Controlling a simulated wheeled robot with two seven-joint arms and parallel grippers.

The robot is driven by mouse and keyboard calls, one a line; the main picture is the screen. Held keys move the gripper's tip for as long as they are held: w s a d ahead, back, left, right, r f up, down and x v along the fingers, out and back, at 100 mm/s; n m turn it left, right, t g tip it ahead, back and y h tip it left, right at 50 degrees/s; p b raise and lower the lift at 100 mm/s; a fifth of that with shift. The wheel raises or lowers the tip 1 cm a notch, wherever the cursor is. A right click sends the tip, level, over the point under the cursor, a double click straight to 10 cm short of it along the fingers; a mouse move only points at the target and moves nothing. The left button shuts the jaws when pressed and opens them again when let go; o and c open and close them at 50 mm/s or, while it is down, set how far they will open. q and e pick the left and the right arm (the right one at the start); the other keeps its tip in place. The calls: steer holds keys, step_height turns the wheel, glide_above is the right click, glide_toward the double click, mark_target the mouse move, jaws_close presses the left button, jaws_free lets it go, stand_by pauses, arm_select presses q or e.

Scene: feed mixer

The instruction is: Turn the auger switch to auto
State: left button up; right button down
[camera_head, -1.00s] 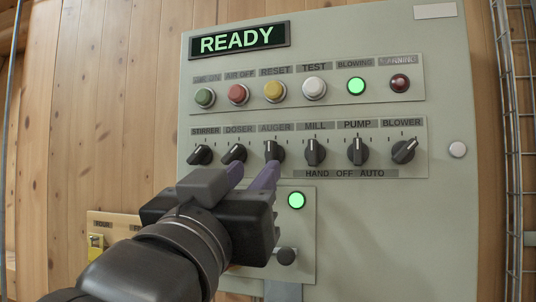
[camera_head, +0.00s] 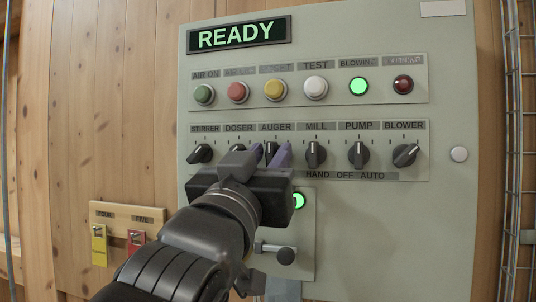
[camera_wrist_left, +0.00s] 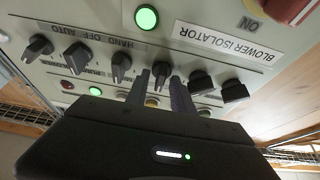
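The auger switch (camera_head: 270,150) is a black knob under the AUGER label, in the middle of the switch row on the grey panel. It is partly hidden by my left gripper (camera_head: 270,157), whose purple fingers stand one on each side of it. In the left wrist view, which shows the panel upside down, the auger knob (camera_wrist_left: 160,72) is between the two fingertips, with small gaps seeming to remain. The fingers are apart, so the gripper looks open; contact cannot be made out. The knob appears to point about straight up, toward OFF. My right gripper is not in view.
The doser (camera_head: 235,153) and mill (camera_head: 315,154) knobs sit close on either side. The push buttons, such as the yellow one (camera_head: 275,90), are above. A HAND OFF AUTO strip (camera_head: 345,175) lies below the row. An isolator panel (camera_head: 304,240) with a green lamp is lower down.

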arm_select(q)
jaws_close()
steer(key=shift+m+h+b, duration=0.3)
steer(key=shift+m, duration=0.8)
steer(key=m+g+h, duration=0.1)
steer(key=m, duration=0.1)
steer(key=m+g+h+b, duration=0.1)
steer(key=m+h, duration=0.1)
steer(key=m, duration=0.1)
steer(key=shift+b, duration=0.3)
steer(key=m+g+b, duration=0.1)
steer(key=m, duration=0.2)
steer(key=shift+s+d+f+h, duration=0.1)
steer(key=shift+h, duration=0.3)
steer(key=shift+m+g+b, duration=0.4)
steer(key=shift+m+b, duration=0.45)
steer(key=shift+m, duration=0.25)
steer(key=shift+m+h, duration=0.3)
